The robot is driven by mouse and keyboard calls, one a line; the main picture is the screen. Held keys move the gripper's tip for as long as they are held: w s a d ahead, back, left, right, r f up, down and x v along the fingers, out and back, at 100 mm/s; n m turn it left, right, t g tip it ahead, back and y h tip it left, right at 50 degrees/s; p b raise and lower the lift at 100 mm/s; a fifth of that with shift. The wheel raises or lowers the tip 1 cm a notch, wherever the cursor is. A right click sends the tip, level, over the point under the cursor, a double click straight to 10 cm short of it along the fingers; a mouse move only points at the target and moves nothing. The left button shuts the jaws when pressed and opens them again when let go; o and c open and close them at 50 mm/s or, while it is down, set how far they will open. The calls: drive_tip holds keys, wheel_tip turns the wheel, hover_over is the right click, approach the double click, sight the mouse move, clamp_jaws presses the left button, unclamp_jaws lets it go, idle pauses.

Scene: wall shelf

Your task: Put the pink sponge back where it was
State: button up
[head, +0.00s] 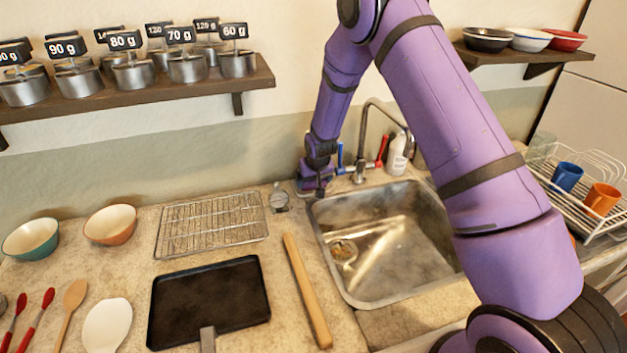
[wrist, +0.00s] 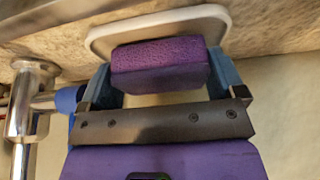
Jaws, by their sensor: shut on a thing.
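The pink sponge (wrist: 160,64), looking purple here, sits between the two fingers of my gripper (wrist: 160,80) in the wrist view. My gripper is shut on it. A pale dish with a rounded rim (wrist: 150,27) lies right beyond the sponge; I cannot tell whether the sponge touches it. In the head view my gripper (head: 316,188) points down at the back left corner of the sink, left of the tap. The sponge and the dish cannot be made out there.
The tap (head: 363,150) with blue and red handles stands close to the right of my gripper. The sink (head: 385,240) is empty. A shelf with canisters (head: 150,97) hangs above left.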

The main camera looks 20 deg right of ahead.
drive_tip(key=shift+f, duration=0.2)
drive_tip(key=o, duration=0.6)
drive_tip(key=shift+c, duration=0.2)
drive_tip(key=v, duration=1.2)
drive_tip(key=shift+r, duration=0.15)
drive_tip(key=s+d+r, duration=0.2)
drive_tip(key=s+r, duration=0.6)
drive_tip(key=r, duration=0.3)
drive_tip(key=s+d+r, duration=0.2)
drive_tip(key=s+r, duration=0.6)
drive_tip(key=r, duration=0.3)
drive_tip(key=s+d+r, duration=0.1)
drive_tip(key=s+r, duration=0.2)
drive_tip(key=s, duration=0.9)
drive_tip(key=s+d+r, duration=0.1)
drive_tip(key=s+r, duration=0.2)
drive_tip(key=s, duration=1)
drive_tip(key=shift+s+d+t, duration=0.15)
drive_tip(key=shift+t, duration=0.25)
drive_tip(key=shift+r, duration=0.15)
